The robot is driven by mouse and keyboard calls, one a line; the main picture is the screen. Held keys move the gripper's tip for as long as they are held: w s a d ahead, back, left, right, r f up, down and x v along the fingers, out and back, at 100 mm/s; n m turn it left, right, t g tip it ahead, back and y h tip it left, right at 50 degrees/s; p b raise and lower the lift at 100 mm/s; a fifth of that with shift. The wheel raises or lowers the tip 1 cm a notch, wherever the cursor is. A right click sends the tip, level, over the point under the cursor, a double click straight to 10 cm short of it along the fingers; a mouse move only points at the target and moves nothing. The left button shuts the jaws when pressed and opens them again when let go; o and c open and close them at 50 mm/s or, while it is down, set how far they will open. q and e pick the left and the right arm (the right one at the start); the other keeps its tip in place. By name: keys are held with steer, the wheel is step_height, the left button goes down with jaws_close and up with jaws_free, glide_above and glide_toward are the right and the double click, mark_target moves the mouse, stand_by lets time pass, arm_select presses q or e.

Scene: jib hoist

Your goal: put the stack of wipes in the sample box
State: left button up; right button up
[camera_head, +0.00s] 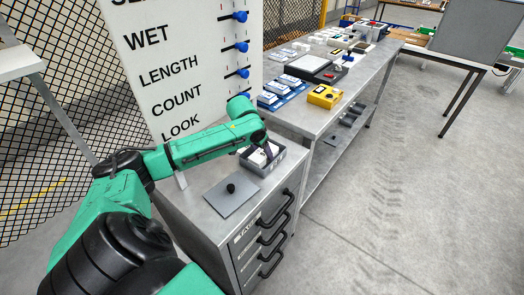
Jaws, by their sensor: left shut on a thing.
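The sample box (266,171) is a small open grey box on top of the drawer cabinet, at the centre of the view. My left gripper (268,153) points down into the box opening and is shut on the stack of wipes (258,157), a small white bundle at the fingers. The fingers and the box walls partly hide the stack, so I cannot tell whether it touches the box floor. My right gripper is not in view.
A grey plate with a black knob (230,188) lies on the drawer cabinet (247,250), in front of the box. A white board with words (180,60) stands behind. The steel bench (310,118) at right carries a yellow device (324,96) and blue trays. The floor at right is clear.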

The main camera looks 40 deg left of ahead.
arm_select(q)
steer(key=o, duration=1.2)
steer(key=shift+c, duration=0.2)
steer(key=shift+o, duration=1.2)
steer(key=b+v, duration=0.1)
steer(key=v, duration=1.1)
steer(key=shift+d+b, duration=0.15)
steer(key=shift+b, duration=0.2)
steer(key=shift+r, duration=0.1)
